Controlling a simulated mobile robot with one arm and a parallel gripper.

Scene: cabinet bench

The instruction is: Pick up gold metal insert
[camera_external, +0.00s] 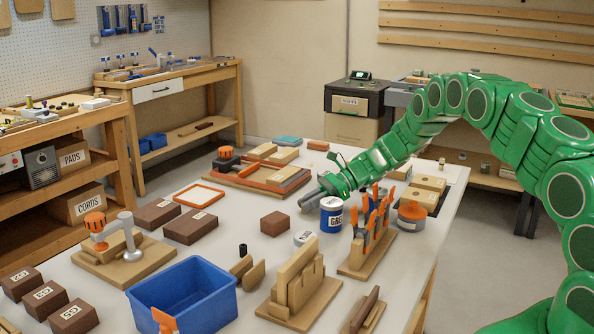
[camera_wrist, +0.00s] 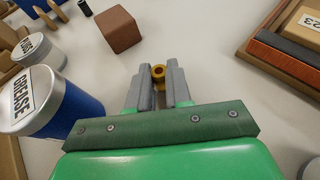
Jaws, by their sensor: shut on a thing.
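The gold metal insert (camera_wrist: 158,72) is a small gold ring with a dark hole, seen in the wrist view between the fingertips. My gripper (camera_wrist: 159,83) is shut on it, with one grey finger on each side. In the external view my gripper (camera_external: 310,197) reaches left over the white table, just behind the blue grease jar. I cannot make out the insert there. Whether the insert touches the table is hard to tell.
The grease jar (camera_external: 331,215) stands close to my gripper, and also shows in the wrist view (camera_wrist: 82,112). A brown block (camera_external: 275,223) lies nearby. A tool rack (camera_external: 368,235) stands to the right, a framed wooden tray (camera_external: 237,183) behind. Bare table (camera_external: 250,205) lies left of the gripper.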

